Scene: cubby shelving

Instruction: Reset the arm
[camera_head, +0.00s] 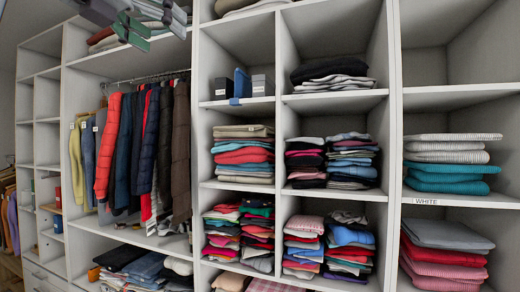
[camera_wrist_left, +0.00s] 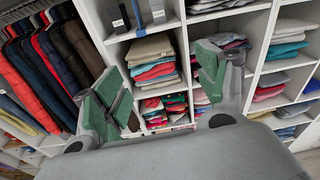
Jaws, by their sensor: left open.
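My left gripper (camera_head: 138,22) is at the top left of the head view, raised in front of the upper shelf above the hanging clothes. In the left wrist view my left gripper (camera_wrist_left: 165,88) shows its two green-padded fingers spread wide apart. Nothing is between the fingers; a folded stack of clothes (camera_wrist_left: 155,62) shows behind the gap on a shelf. My right gripper does not show in either view.
White cubby shelving (camera_head: 283,140) fills the view, with folded stacks (camera_head: 243,155) in several cubbies. Jackets (camera_head: 130,150) hang from a rail at left. A "WHITE" label (camera_head: 425,202) marks a right shelf.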

